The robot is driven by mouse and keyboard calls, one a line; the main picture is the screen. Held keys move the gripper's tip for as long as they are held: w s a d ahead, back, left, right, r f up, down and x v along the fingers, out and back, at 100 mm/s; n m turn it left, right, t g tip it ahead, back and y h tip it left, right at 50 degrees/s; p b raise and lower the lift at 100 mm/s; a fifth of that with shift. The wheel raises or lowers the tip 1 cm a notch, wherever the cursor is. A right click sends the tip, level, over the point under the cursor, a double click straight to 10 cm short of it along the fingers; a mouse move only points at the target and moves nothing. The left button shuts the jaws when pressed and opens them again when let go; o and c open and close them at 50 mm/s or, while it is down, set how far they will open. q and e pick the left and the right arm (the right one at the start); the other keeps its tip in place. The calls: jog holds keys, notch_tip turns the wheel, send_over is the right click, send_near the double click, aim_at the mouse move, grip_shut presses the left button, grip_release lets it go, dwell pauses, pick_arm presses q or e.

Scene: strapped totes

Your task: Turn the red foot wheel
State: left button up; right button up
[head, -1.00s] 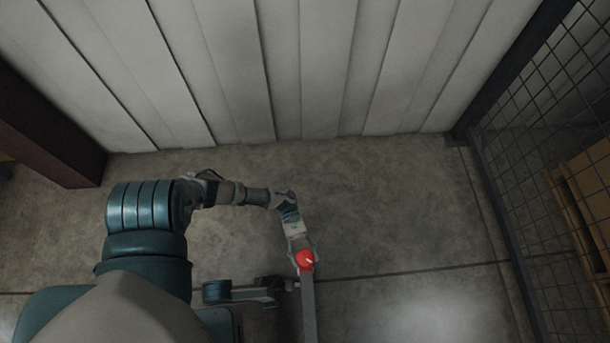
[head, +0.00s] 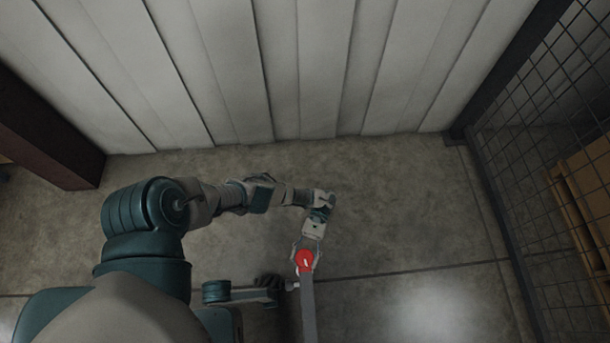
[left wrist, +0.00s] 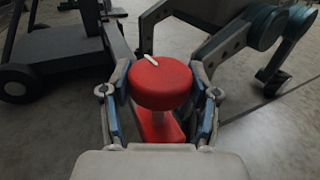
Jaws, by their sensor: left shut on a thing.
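The red foot wheel (head: 304,260) is a round red knob with a white mark on top, at the far end of a grey bar (head: 308,310) in the head view. In the left wrist view the red wheel (left wrist: 160,82) stands upright over a red base (left wrist: 160,126). My left gripper (head: 305,253) reaches it from the far side. Its two fingers (left wrist: 165,92) press on the wheel's left and right sides, so it is shut on the wheel. My right gripper does not show in either view.
A pale panelled wall (head: 300,70) stands at the back. A mesh fence (head: 530,150) closes the right side, with a wooden thing (head: 585,200) behind it. A dark red post (head: 50,130) stands at left. The floor (head: 420,240) right of the wheel is clear.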

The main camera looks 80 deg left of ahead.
pick_arm(q)
jog(key=shift+w+r, duration=0.1)
jog(key=shift+w, duration=0.05)
dwell(0.3)
jog(key=o, duration=1.2)
jog(key=shift+r, duration=4.85)
